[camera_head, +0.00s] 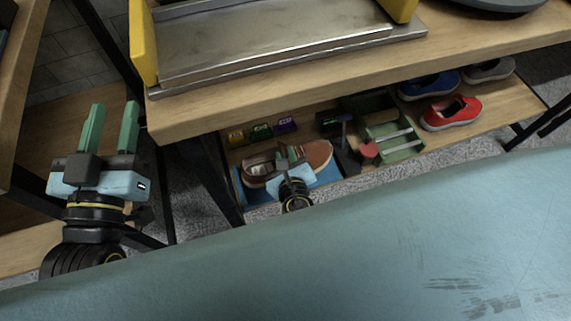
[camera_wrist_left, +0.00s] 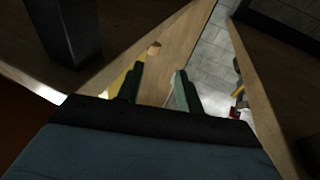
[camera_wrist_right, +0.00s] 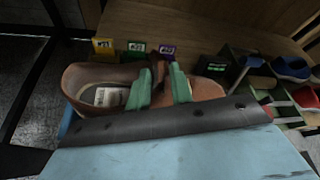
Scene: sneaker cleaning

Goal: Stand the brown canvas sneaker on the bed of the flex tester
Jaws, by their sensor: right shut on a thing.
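The brown canvas sneaker (camera_head: 319,154) is on the lower shelf, over a blue mat (camera_head: 327,177). In the right wrist view the sneaker (camera_wrist_right: 90,78) has its opening at the left and its toe at the right. My right gripper (camera_head: 289,155) is shut on the sneaker's upper near its middle; the fingers (camera_wrist_right: 160,77) hide part of it. I cannot tell whether the sole touches the mat. The flex tester (camera_head: 143,45), with yellow sides and a bare grey metal bed (camera_head: 270,52), stands on the upper tabletop. My left gripper (camera_head: 115,108) is open and empty, left of the table.
The wooden tabletop (camera_head: 215,112) overhangs the lower shelf. Yellow, green and purple boxes (camera_head: 261,130) stand behind the sneaker. To its right are a green tray (camera_head: 393,153), a red sneaker (camera_head: 451,113) and a blue shoe (camera_head: 428,85). A dark table leg (camera_head: 214,178) stands at the left.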

